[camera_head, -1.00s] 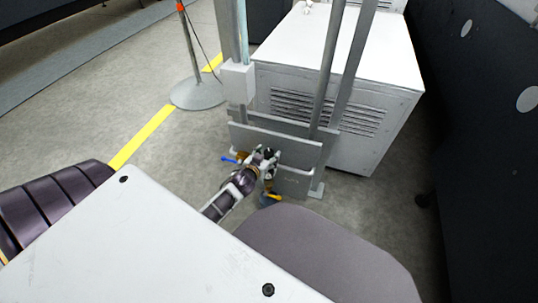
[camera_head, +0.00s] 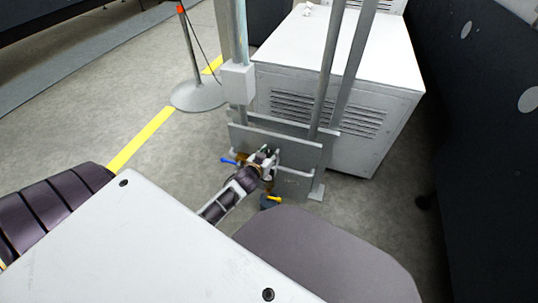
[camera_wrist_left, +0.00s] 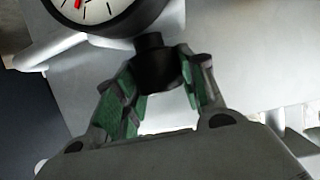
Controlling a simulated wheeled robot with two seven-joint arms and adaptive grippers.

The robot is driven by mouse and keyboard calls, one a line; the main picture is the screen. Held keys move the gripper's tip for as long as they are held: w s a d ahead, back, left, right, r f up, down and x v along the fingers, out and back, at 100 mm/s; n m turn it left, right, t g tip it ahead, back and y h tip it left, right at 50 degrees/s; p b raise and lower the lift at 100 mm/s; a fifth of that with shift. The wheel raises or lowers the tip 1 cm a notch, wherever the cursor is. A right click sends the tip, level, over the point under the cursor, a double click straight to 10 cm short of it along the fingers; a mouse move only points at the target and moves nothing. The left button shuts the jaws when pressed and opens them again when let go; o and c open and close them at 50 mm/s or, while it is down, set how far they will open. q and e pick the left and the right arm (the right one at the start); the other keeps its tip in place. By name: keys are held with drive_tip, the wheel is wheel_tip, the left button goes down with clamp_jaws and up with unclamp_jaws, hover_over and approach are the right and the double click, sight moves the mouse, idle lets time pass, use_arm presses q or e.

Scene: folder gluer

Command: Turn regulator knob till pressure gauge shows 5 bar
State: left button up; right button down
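The black regulator knob (camera_wrist_left: 154,68) hangs below the round pressure gauge (camera_wrist_left: 100,12) in the left wrist view. My left gripper (camera_wrist_left: 160,75) has its two green-padded fingers on either side of the knob, with the fingertips seemingly touching it. The gauge has a white face, black rim and red needle; its upper part is cut off, so I cannot read the pressure. In the head view my left gripper (camera_head: 264,162) is at the grey panel (camera_head: 296,150), and hand and wrist largely hide the knob and gauge. My right gripper is not in view.
A blue lever (camera_head: 228,161) sticks out left of the gripper and a yellow handle (camera_head: 273,199) sits below it. Grey posts (camera_head: 325,75) rise above the panel. A white vented cabinet (camera_head: 345,100) stands behind. Open floor lies to the left.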

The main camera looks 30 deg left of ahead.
use_arm(q)
drive_tip(key=shift+c, duration=1.2)
drive_tip(key=shift+w+r+n+y, duration=0.1)
drive_tip(key=shift+n+y, duration=0.6)
drive_tip(key=shift+y, duration=0.1)
drive_tip(key=o, duration=1)
drive_tip(key=shift+s+g, duration=0.2)
drive_tip(key=shift+g, duration=0.1)
drive_tip(key=shift+v, duration=5.85)
